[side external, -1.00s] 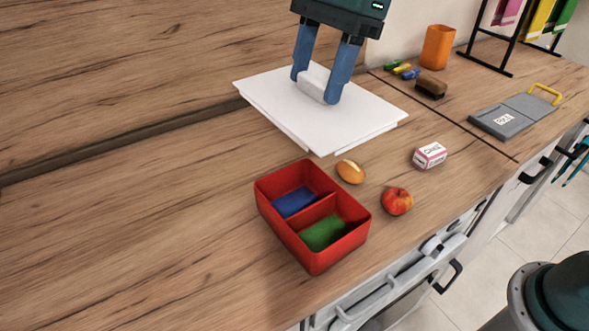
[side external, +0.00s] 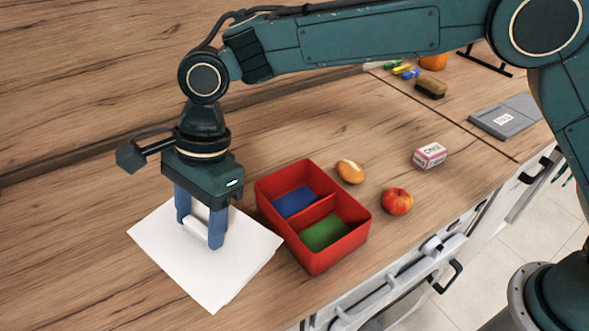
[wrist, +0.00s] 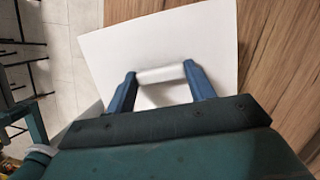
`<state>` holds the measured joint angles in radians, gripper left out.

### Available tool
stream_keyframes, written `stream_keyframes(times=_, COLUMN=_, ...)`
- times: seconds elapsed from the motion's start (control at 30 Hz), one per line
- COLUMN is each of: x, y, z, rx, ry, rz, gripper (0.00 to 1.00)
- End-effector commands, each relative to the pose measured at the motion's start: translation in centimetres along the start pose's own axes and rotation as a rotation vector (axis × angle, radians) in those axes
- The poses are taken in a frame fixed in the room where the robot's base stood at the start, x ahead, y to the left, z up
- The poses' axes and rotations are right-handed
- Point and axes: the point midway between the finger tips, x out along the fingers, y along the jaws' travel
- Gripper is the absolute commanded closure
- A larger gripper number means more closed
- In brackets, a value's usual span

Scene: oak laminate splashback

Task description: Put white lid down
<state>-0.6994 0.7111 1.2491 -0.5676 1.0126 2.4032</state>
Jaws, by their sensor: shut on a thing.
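The white lid (side external: 172,252) is a flat square sheet with a raised handle (side external: 196,232) at its middle. In the side external view it is at the lower left, to the left of the red box (side external: 312,268). My gripper (side external: 200,238) is above the lid with its blue fingers shut on the handle. In the wrist view the lid (wrist: 150,50) lies below the fingers, and the handle (wrist: 160,74) is between them. I cannot tell whether the lid touches the counter. The red box is open, with blue and green pieces in its two compartments.
A bread roll (side external: 350,171), an apple (side external: 397,201) and a small pink-and-white box (side external: 430,155) stand right of the red box. A brown brush (side external: 430,88) and a grey board (side external: 505,117) are farther back. The counter's left side is clear.

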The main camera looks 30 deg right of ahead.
Motion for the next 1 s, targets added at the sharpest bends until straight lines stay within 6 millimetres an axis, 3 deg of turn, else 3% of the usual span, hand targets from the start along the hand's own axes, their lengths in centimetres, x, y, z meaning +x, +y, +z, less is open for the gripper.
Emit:
stream_keyframes(times=0.27, x=1.3, y=-0.1, z=0.6, rx=-0.018, ry=0.005, rz=0.0, gripper=0.68)
stream_keyframes(times=1.0, x=5.3, y=0.0, z=-0.7, rx=-0.015, ry=0.005, rz=0.004, gripper=0.68)
